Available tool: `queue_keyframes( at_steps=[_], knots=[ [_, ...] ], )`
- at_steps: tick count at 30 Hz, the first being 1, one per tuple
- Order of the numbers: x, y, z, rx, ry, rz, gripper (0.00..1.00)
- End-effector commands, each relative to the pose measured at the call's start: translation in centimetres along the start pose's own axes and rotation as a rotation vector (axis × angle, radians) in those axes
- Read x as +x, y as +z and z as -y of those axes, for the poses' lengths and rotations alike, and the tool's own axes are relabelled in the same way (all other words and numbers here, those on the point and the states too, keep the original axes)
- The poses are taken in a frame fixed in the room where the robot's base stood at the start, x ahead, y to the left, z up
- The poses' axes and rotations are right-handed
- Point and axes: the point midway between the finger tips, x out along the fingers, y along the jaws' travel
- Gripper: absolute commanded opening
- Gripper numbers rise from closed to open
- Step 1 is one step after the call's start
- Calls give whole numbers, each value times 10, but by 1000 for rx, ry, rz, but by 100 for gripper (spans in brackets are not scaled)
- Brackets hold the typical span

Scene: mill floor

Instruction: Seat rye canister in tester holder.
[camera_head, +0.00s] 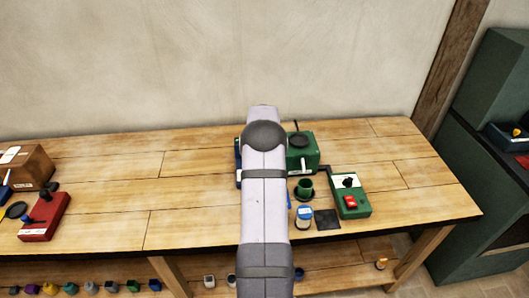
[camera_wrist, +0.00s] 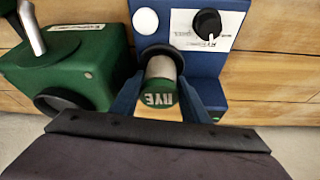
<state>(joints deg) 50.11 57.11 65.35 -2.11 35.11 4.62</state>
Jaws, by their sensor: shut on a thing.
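The rye canister (camera_wrist: 158,100) shows in the wrist view as a short grey cylinder with a green end marked RYE, upside down in the picture. My gripper (camera_wrist: 165,92) is shut on it; its dark body fills the bottom of that view. The canister's far end meets or overlaps a dark round ring (camera_wrist: 160,52) on the blue tester (camera_wrist: 207,62); whether it is inside the ring cannot be told. The tester has a white panel with a black knob. In the head view my arm hides the gripper, the canister and most of the blue tester (camera_head: 238,160).
A green machine (camera_wrist: 75,75) with a metal lever stands close beside the blue tester; it also shows in the head view (camera_head: 303,153). A green cup (camera_head: 305,188), a blue-and-white jar (camera_head: 305,213) and a green switch box (camera_head: 348,193) stand right of my arm. The bench's left middle is clear.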

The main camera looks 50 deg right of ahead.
Motion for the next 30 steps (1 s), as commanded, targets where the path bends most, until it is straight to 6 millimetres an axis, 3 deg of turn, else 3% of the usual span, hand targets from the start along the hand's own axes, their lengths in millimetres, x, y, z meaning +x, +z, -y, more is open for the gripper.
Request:
queue_keyframes(
  at_steps=[5, 6, 17, 30],
  knots=[
    [3, 1, 0, 0, 0, -2, 13],
    [2, 0, 0, 0, 0, -2, 49],
    [1, 1, 0, 0, 0, 1, 49],
    [-29, 0, 0, 0, 0, -1, 49]
  ],
)
